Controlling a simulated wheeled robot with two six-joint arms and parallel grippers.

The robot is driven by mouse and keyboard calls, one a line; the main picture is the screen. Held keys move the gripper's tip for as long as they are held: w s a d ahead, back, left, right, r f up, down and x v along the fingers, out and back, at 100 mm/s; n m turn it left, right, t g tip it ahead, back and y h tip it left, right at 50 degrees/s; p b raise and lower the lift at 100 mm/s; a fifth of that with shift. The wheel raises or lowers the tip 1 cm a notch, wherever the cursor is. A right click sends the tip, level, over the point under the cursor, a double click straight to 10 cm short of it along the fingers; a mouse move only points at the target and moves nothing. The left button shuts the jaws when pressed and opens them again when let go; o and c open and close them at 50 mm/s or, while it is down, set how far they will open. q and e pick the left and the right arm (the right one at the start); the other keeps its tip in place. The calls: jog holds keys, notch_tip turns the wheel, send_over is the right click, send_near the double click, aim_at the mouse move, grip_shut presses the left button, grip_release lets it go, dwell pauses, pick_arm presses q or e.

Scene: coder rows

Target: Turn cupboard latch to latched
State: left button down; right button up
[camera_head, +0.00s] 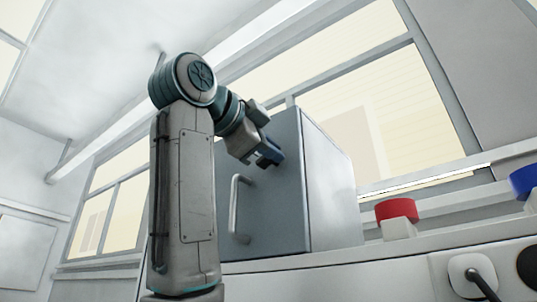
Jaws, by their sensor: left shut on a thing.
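The grey cupboard (327,190) stands on a white ledge, with its door (279,215) closed as far as I can see. A light vertical handle (234,205) is on the door's left side. My left gripper (268,156) is at the upper part of the door, shut on a blue piece, which I take to be the cupboard latch (273,154). The gripper hides most of the latch, so I cannot tell its turn angle. My right gripper is not in view.
A red round piece on a white block (396,211) stands right of the cupboard. A blue piece (524,180) is at the far right edge. A white socket with a dark cable (471,273) is on the panel below. Windows are behind.

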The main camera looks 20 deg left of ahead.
pick_arm(q)
jog(key=m, duration=0.1)
jog(key=m+b, duration=0.1)
jog(key=m, duration=0.1)
jog(key=shift+f, duration=0.35)
jog(key=shift+m, duration=0.7)
jog(key=c, duration=1.5)
grip_release()
jog(key=shift+d, duration=0.1)
